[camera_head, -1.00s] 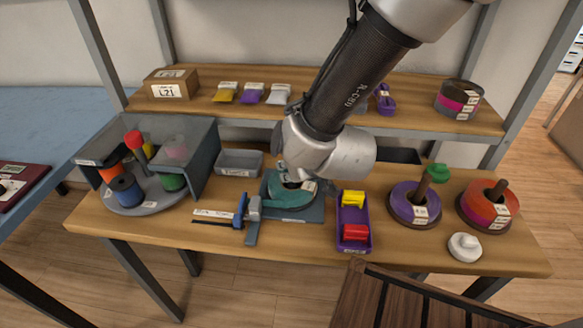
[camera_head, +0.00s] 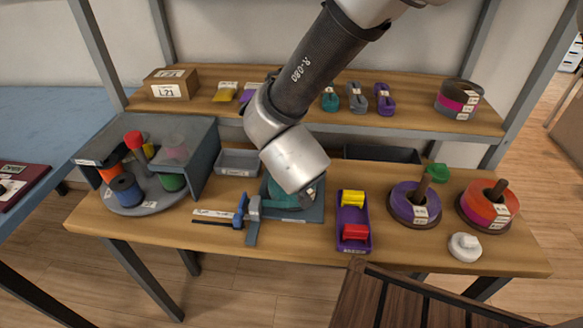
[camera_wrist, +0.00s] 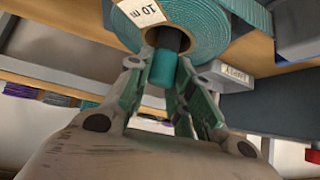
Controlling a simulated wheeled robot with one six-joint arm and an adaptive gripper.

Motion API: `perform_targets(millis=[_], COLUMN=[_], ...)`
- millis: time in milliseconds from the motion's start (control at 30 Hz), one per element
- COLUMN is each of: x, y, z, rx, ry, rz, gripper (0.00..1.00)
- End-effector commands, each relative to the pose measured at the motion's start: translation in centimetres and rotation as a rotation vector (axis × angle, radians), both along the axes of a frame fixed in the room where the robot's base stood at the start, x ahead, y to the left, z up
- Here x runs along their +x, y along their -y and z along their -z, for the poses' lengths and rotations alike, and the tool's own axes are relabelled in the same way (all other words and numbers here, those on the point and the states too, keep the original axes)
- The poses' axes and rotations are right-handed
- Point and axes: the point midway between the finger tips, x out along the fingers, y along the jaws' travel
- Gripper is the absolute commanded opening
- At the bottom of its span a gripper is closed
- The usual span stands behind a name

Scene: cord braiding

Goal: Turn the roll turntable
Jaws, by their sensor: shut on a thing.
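A teal roll (camera_wrist: 200,30) of webbing with a "10 m" label fills the top of the wrist view. A dark post with a teal end piece (camera_wrist: 163,70) stands in its core. My gripper (camera_wrist: 160,68) has its fingers on either side of this end piece, shut on it. In the head view the teal roll (camera_head: 274,190) shows only in part, on a blue-grey base (camera_head: 300,214) at the middle of the bench. My wrist hides the rest of the roll and the fingertips there.
A purple tray (camera_head: 353,242) with yellow and red pieces stands just right. Purple (camera_head: 405,200) and orange (camera_head: 478,208) rolls on posts stand farther right. A blue clamp-like tool (camera_head: 240,210) lies left, beside a covered carousel (camera_head: 150,195). A shelf runs above the bench.

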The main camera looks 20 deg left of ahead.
Motion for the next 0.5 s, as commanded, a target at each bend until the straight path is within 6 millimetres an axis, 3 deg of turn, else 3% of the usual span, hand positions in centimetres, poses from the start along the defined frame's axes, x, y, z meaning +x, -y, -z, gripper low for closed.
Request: perform_targets(millis=[500], x=[-0.01], y=[-0.04], z=[-0.04], rx=[0.002], ry=[0.000], rz=[0.062], gripper=[0.00])
